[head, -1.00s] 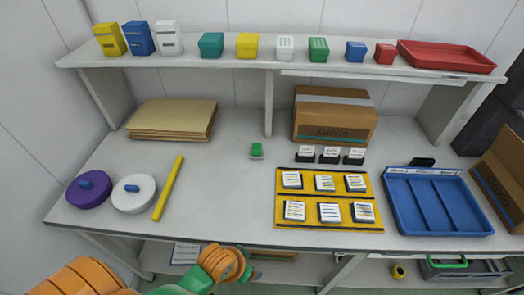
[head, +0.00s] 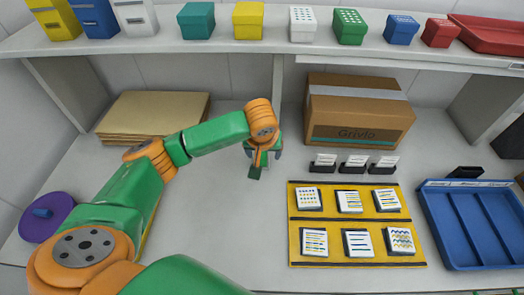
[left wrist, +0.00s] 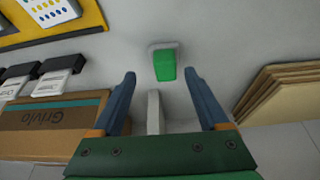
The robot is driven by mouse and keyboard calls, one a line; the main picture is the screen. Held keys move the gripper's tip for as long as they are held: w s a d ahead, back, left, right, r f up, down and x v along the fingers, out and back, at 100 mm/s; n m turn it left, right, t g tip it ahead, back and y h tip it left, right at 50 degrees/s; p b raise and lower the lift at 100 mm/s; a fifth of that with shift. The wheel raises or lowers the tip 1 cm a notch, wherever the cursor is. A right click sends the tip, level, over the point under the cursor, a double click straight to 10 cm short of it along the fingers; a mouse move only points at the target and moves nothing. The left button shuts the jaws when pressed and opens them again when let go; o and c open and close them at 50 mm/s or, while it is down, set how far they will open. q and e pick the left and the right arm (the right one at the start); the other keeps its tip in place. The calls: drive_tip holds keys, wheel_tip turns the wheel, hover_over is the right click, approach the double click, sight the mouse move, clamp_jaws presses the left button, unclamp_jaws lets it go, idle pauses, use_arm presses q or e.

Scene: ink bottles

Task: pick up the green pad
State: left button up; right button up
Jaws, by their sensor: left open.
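The green pad (left wrist: 164,66) is a small bright green block at one end of a pale base on the table. In the left wrist view it lies ahead of the opening between the fingers, a little right of centre. My left gripper (left wrist: 159,76) is open, with its two blue fingers apart and nothing between their tips. In the head view my left gripper (head: 262,156) reaches down over the pad's spot and mostly hides it. I cannot tell the exact height gap. My right gripper is not in view.
A cardboard box (head: 358,112) stands close right of the gripper, and a brown stack (head: 150,120) lies to the left. A yellow mat (head: 330,222) with several cards lies front right, beside a blue tray (head: 470,225). A shelf (head: 240,48) with several small containers runs above.

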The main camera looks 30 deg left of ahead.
sight(262, 159)
use_arm(q)
drive_tip(key=shift+w+a+f+n, duration=0.1)
drive_tip(key=shift+w+a+n, duration=0.2)
drive_tip(key=shift+w+a, duration=0.35)
drive_tip(key=shift+w+f, duration=0.1)
drive_tip(key=shift+f, duration=0.2)
drive_tip(key=shift+f+p, duration=0.4)
drive_tip(key=shift+p, duration=0.05)
drive_tip(key=x, duration=0.3)
drive_tip(key=shift+a+f, duration=0.1)
drive_tip(key=shift+f, duration=0.15)
drive_tip(key=shift+w+a+f, duration=0.1)
drive_tip(key=shift+w+f, duration=0.15)
drive_tip(key=shift+w, duration=0.05)
drive_tip(key=shift+s+r, duration=0.15)
drive_tip(key=shift+s, duration=0.05)
drive_tip(key=c, duration=0.9)
drive_tip(key=shift+c, duration=1.1)
drive_tip(key=shift+w, duration=0.1)
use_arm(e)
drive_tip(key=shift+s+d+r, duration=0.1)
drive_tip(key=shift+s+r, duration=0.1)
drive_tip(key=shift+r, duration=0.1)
